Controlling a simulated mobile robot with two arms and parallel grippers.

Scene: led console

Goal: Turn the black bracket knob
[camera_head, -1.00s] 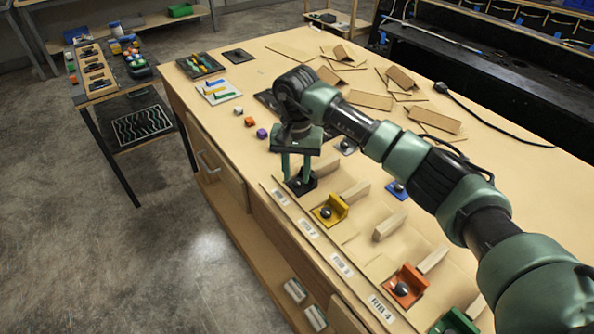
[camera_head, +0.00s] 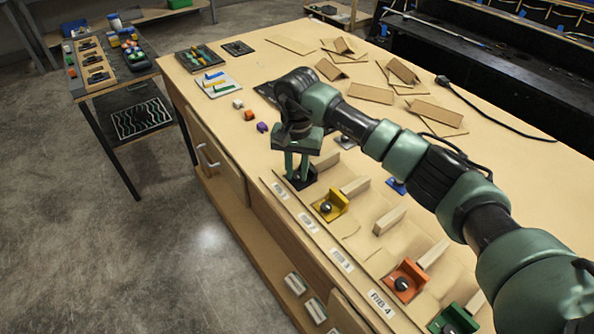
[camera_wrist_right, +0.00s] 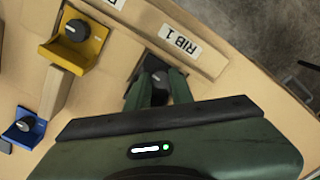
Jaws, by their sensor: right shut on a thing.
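The black bracket (camera_head: 301,180) sits on the table near its front edge, beside the first label. In the right wrist view its dark knob (camera_wrist_right: 160,80) shows between my right gripper's green fingers, and part of the black bracket (camera_wrist_right: 150,62) shows past them. My right gripper (camera_head: 297,176) points down over the bracket and is shut on the knob; it also shows in the right wrist view (camera_wrist_right: 160,90). The gripper covers much of the bracket in the head view. My left gripper is not in view.
A yellow bracket (camera_head: 334,203) with its own knob stands close by. An orange bracket (camera_head: 408,277) and a green bracket (camera_head: 458,318) are farther along the row. A blue bracket (camera_wrist_right: 24,127) and wooden blocks (camera_head: 389,220) lie beyond. Small cubes and cardboard pieces (camera_head: 370,93) lie farther back.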

